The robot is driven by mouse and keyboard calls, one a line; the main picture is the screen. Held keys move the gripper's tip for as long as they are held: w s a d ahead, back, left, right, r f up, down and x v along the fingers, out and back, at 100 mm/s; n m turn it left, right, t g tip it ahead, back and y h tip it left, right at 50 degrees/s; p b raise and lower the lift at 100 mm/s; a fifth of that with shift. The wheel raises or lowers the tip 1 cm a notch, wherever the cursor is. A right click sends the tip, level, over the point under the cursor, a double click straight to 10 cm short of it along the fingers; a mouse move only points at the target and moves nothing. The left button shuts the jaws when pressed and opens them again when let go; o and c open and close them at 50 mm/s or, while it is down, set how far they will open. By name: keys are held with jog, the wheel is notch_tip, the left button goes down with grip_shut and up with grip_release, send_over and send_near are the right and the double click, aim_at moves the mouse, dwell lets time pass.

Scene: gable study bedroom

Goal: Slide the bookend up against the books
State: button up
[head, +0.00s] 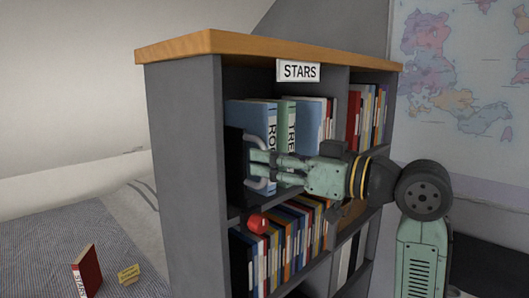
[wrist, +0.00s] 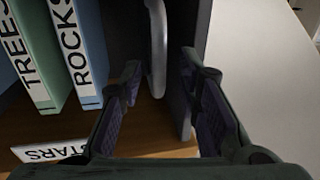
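The bookend (head: 234,166) is a dark upright plate with a grey loop handle (wrist: 157,45). It stands at the left end of the upper left compartment. The ROCKS book (head: 270,147), light blue, and the green TREES book (head: 291,125) stand upright to its right; ROCKS also shows in the wrist view (wrist: 82,55). I cannot tell exactly how wide the space between bookend and ROCKS is. My gripper (head: 262,167) is at the handle. In the wrist view its fingers (wrist: 162,75) are spread either side of the handle, with gaps showing.
The grey bookcase (head: 180,150) has a wooden top with a STARS sign (head: 299,71). Its side wall is close to my right finger in the wrist view. A red round object (head: 257,222) is just below my gripper. A red book (head: 87,270) stands on the bed at left.

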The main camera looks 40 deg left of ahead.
jog(key=shift+a, duration=0.85)
jog(key=shift+c, duration=0.2)
grip_shut()
